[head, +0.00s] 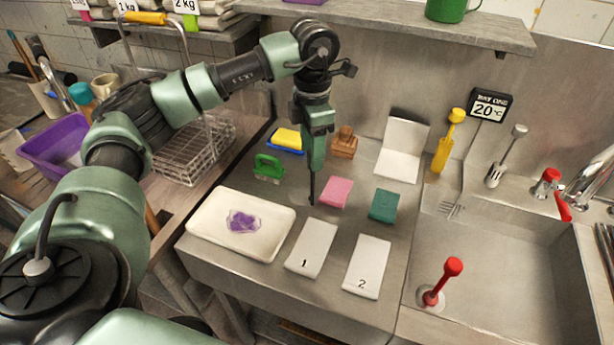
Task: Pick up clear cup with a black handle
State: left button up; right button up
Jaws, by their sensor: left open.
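I cannot make out a clear cup with a black handle in the head view. A small purple item, partly see-through (243,221), lies in the white tray (207,239) on the steel counter; I see no black handle on it. My left gripper (311,192) points down over the middle of the counter, between the green-handled brush and the pink sponge. It is open, with nothing visible between its fingers. My right gripper is out of view.
A pink sponge (336,192), a green sponge (384,206), a green-handled brush (268,168) and white cards marked 1 (311,246) and 2 (367,267) lie around the gripper. The sink (505,265) is at the right. A wire basket (193,152) stands left.

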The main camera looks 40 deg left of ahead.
pick_arm(q)
jog(key=shift+f, duration=1.2)
grip_shut()
dwell(0.5)
